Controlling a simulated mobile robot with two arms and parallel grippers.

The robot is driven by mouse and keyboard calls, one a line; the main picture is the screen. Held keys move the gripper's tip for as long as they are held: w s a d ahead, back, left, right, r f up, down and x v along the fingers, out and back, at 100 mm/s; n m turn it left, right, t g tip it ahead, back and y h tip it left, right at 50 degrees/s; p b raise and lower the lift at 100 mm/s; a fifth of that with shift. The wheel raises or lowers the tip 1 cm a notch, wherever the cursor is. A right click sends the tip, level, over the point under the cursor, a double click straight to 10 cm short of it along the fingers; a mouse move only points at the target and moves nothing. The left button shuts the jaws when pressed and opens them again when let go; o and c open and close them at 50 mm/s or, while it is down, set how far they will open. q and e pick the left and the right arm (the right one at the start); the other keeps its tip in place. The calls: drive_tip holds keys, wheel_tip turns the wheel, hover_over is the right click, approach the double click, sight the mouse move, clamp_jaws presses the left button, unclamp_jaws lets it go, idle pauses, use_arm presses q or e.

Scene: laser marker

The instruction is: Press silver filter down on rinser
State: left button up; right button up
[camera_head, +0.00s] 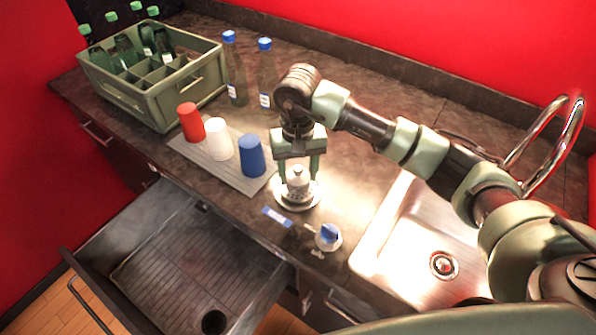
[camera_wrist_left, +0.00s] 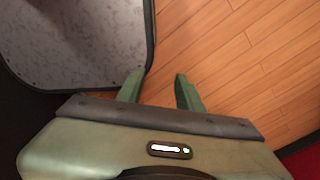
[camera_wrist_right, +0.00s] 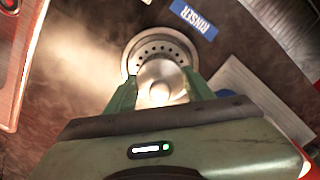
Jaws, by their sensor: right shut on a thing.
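The silver filter (camera_head: 298,184) sits at the rinser (camera_head: 283,203), a round metal plate with holes set at the counter's front. In the right wrist view the filter (camera_wrist_right: 161,82) lies between my fingers and covers part of the holed rinser disc (camera_wrist_right: 137,48). My right gripper (camera_head: 298,177) points down from above and is shut on the filter. I cannot tell whether the filter is fully pressed onto the plate. My left gripper (camera_wrist_left: 158,90) is open and empty above the wooden floor in the left wrist view.
A blue RINSER label (camera_head: 277,217) lies in front. A small blue-and-white item (camera_head: 328,236) stands to its right. The sink (camera_head: 400,251) is further right. Red (camera_head: 190,122), white (camera_head: 218,139) and blue (camera_head: 251,156) cups stand left on a mat. A drawer (camera_head: 190,270) is open below.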

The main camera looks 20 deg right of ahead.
sight(298, 168)
drive_tip(key=shift+f+b, duration=0.8)
drive_tip(key=shift+b, duration=0.15)
idle(1.7)
drive_tip(key=shift+r, duration=0.1)
drive_tip(key=shift+r+p, duration=1.65)
drive_tip(key=shift+r, duration=2.8)
drive_tip(key=shift+r, duration=0.1)
